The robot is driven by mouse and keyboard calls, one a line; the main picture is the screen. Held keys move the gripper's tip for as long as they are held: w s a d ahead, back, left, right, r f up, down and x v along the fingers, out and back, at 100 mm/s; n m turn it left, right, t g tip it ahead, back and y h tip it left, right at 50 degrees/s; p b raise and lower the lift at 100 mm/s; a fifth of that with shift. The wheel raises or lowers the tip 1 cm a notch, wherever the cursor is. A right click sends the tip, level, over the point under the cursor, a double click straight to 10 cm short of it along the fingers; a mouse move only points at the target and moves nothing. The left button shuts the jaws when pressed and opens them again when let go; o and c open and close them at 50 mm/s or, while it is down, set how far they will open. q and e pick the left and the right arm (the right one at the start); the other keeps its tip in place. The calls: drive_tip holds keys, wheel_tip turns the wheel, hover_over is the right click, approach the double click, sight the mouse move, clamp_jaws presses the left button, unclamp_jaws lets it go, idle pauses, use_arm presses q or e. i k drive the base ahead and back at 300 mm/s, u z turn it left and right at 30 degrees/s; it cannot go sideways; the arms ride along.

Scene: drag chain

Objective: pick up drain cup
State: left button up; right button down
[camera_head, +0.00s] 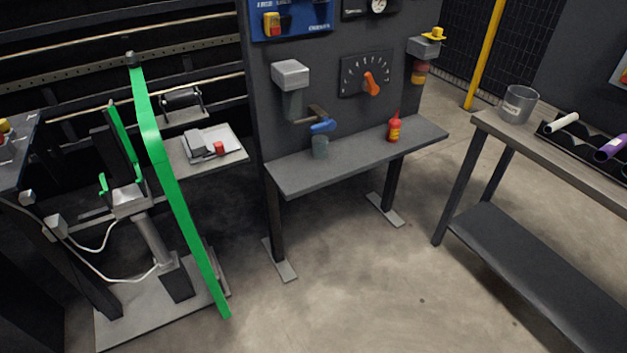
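Two cups show in the head view, and I cannot tell for sure which is the drain cup. A small grey-green cup (320,147) stands upright on the grey shelf (290,180) of the dark panel, below a tap with a blue handle (322,126). Neither of my grippers is in view, and nothing touches either cup.
A red bottle (394,128) stands on the shelf, right of the small cup. A black rack (585,147) with white and purple rolls lies beside the metal cup. A long green strip (170,180) rises at the left. Floor between shelf and right table is clear.

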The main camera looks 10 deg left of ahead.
sight(320, 142)
drive_tip(key=z, duration=1.05)
drive_tip(key=i, duration=1.45)
drive_tip(key=u, duration=0.9)
drive_tip(key=i, duration=0.7)
drive_tip(key=u, duration=0.85)
